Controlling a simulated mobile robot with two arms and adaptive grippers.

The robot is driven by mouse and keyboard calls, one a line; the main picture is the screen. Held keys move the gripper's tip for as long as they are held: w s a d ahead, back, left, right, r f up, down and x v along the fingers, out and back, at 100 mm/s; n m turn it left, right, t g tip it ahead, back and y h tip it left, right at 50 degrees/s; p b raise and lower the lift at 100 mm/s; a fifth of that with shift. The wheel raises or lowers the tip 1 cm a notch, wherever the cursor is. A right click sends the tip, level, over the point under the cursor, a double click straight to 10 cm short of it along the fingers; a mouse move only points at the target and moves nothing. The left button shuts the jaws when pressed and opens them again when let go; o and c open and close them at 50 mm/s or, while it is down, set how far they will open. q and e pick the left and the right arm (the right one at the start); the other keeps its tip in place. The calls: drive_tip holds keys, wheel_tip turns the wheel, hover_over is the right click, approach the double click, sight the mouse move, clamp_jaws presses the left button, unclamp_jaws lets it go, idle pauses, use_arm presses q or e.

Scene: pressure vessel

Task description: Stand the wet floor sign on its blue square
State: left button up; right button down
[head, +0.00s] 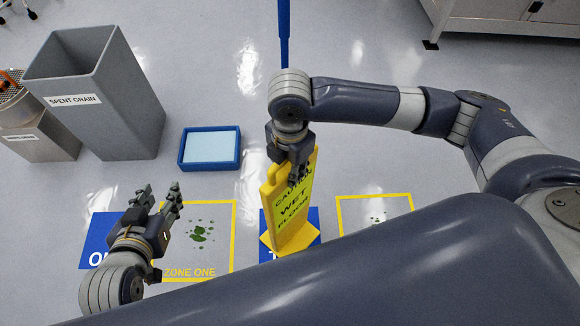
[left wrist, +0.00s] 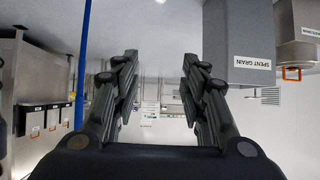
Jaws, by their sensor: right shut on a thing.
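The yellow wet floor sign (head: 287,212) is upright in the head view, its lower end over a blue square (head: 312,222) with white lettering mostly hidden. A yellow diamond shape shows around the sign's foot. I cannot tell whether the sign touches the floor. My right gripper (head: 293,175) is shut on the sign's top. Another blue square (head: 97,232) with white letters lies at the left, partly behind my left gripper. My left gripper (head: 160,195) is open and empty above the floor; its spread fingers also show in the left wrist view (left wrist: 158,75).
A grey SPENT GRAIN bin (head: 125,115) stands at the upper left, with a smaller grey container (head: 50,140) beside it. A blue-rimmed tray (head: 210,165) lies on the floor. Yellow-outlined zones with green spots (head: 200,232) flank the sign. A blue pole (head: 284,30) rises behind.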

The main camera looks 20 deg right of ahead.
use_arm(q)
drive_tip(key=shift+s+f, duration=0.1)
use_arm(e)
drive_tip(key=c, duration=1.4)
unclamp_jaws()
drive_tip(key=shift+f, duration=0.1)
drive_tip(key=shift+o, duration=0.2)
wheel_tip(320, 180, up, 4)
drive_tip(key=shift+r+p, duration=0.1)
drive_tip(key=shift+p, duration=0.75)
wheel_tip(320, 180, up, 3)
drive_tip(key=shift+r+p, duration=0.15)
drive_tip(key=shift+p, duration=0.55)
use_arm(q)
drive_tip(key=s+a+f+g+y, duration=0.1)
drive_tip(key=s+a+f+g, duration=0.1)
drive_tip(key=s, duration=0.4)
drive_tip(key=s+a+f+g+y+p, duration=0.1)
drive_tip(key=s+a+f+g, duration=0.1)
drive_tip(key=s+g, duration=0.3)
drive_tip(key=shift+s+a+f+p, duration=0.2)
drive_tip(key=shift+s+f+p, duration=0.1)
drive_tip(key=shift+s, duration=0.65)
use_arm(e)
drive_tip(key=shift+r, duration=2.4)
